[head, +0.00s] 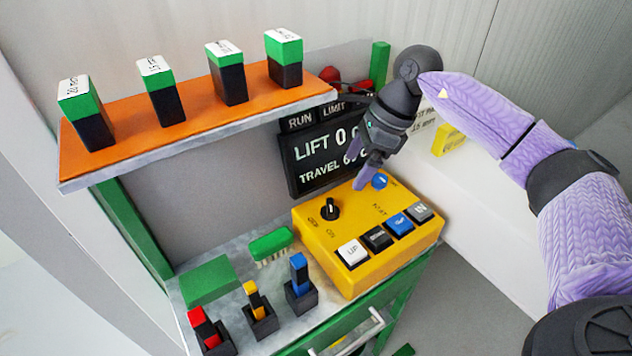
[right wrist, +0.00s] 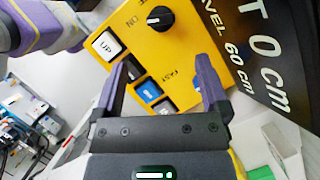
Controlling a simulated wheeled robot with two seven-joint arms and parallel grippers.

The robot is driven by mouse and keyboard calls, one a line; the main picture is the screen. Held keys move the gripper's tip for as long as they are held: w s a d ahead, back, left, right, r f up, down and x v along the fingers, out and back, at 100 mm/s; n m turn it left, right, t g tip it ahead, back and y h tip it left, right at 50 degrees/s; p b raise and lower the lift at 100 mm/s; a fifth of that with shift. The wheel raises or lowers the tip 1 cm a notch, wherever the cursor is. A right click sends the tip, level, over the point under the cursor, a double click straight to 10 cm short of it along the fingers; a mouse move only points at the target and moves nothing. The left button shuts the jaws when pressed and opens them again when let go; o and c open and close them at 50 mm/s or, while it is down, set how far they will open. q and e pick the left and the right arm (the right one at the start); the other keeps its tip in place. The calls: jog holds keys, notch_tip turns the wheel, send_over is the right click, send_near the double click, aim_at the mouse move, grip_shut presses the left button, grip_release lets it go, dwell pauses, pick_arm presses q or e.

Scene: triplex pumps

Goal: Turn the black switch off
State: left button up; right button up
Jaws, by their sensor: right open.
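The black switch (head: 330,208) is a round rotary knob with a white mark, on the left part of the top of the yellow control box (head: 341,278). Small OFF and ON labels are printed beside it. In the right wrist view the knob (right wrist: 160,18) is near the top, beyond the fingertips. My right gripper (head: 367,172) is open and empty above the back of the box, right of and apart from the knob, near the blue knob. Its two purple fingers (right wrist: 163,78) are spread in the right wrist view. My left gripper is not seen.
White, black, blue and grey buttons (head: 400,224) line the box's front. A blue knob (head: 379,181) sits at its back. A display panel (head: 325,155) reads LIFT 0. An orange shelf (head: 200,118) holds several green-topped blocks. Red, yellow and blue levers (head: 299,275) stand at left.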

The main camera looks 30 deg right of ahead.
aim_at(331, 204)
jog(key=b+x, duration=0.1)
jog(key=x, duration=0.9)
jog(key=shift+w+r+b, duration=0.1)
jog(key=shift+w+b, duration=0.05)
jog(key=shift+b, duration=0.15)
jog(key=shift+c, duration=0.3)
grip_shut()
